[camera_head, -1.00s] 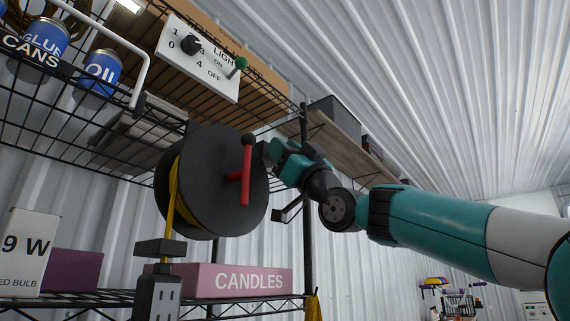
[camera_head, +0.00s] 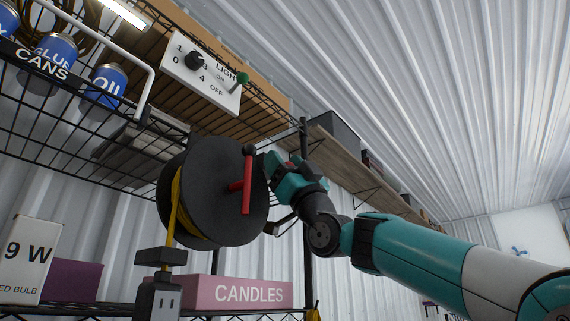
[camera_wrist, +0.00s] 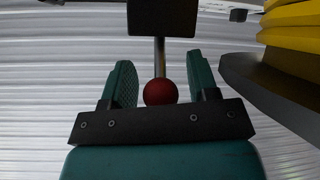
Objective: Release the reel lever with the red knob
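The reel (camera_head: 215,190) is a black drum with yellow cord, hanging under the upper wire shelf. A red crank (camera_head: 247,185) with a dark knob on top is on its face. My gripper (camera_head: 272,164) is just right of the reel, partly hidden behind its edge. In the wrist view, the red knob (camera_wrist: 160,92) sits on a metal rod (camera_wrist: 160,55) below a dark block (camera_wrist: 162,18). It lies between my gripper's two teal fingers (camera_wrist: 162,85), with gaps on both sides. The red-knobbed lever cannot be made out in the head view.
The reel's dark rim (camera_wrist: 270,95) is close on the right in the wrist view. Above are a light switch panel (camera_head: 203,75) and cans (camera_head: 105,85); below are a candles box (camera_head: 235,292) and an outlet block (camera_head: 158,298).

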